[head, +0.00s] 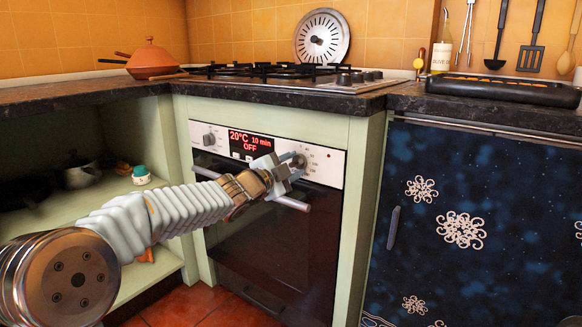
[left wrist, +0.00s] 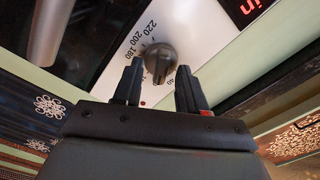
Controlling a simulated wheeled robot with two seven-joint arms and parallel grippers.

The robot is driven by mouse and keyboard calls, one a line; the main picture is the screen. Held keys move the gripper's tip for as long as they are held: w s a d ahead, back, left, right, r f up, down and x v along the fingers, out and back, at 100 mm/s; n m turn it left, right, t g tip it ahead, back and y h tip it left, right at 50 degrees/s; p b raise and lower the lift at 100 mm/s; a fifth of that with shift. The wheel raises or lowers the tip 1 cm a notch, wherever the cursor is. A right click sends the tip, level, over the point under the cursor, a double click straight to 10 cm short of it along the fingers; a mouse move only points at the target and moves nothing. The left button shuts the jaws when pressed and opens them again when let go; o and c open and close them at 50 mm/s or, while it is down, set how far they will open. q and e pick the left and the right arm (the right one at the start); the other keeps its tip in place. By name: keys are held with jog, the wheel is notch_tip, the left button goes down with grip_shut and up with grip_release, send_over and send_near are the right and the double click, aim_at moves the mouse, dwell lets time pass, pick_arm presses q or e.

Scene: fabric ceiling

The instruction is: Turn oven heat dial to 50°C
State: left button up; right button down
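The oven (head: 270,240) has a pale control panel with a lit display (head: 250,141) reading 20°C, 10 min, OFF. The heat dial (head: 299,160) is on the right of the panel, partly hidden by my left gripper (head: 285,172). In the left wrist view the dial (left wrist: 159,58) is a dark round knob with a raised grip bar, with numbers such as 220, 200 and 180 around it. My left gripper (left wrist: 160,72) is open, its two fingers apart on either side of the dial's near part. I cannot tell whether they touch it. My right gripper is out of view.
Another knob (head: 209,139) is on the panel's left. The oven handle (head: 296,204) runs just below my gripper. The hob (head: 275,75) and dark worktop (head: 460,108) are above. A blue patterned cabinet door (head: 470,200) is at the right, open shelves at the left.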

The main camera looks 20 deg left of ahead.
pick_arm(q)
jog(key=v, duration=1.3)
jog(key=shift+s+p, duration=0.35)
jog(key=shift+s, duration=0.05)
jog(key=shift+a, duration=0.1)
jog(key=d+f+n+g+y, duration=0.1)
jog(key=d+f+n+g, duration=0.15)
jog(key=f, duration=0.85)
jog(key=s+d+f+n+g, duration=0.15)
jog(key=f+n, duration=0.25)
jog(key=f, duration=0.8)
jog(key=d+f+n+g+y, duration=0.1)
jog(key=d+f+n+g, duration=0.2)
jog(key=f, duration=0.8)
jog(key=s+d+f+n+g, duration=0.3)
jog(key=s+f+n+g, duration=0.15)
jog(key=s+f, duration=0.7)
jog(key=s+d+f+n+g, duration=0.3)
jog(key=s+f+n+g, duration=0.15)
jog(key=s+f, duration=0.7)
notch_tip(320, 180, up, 13)
jog(key=p, duration=1.3)
jog(key=shift+m, duration=0.35)
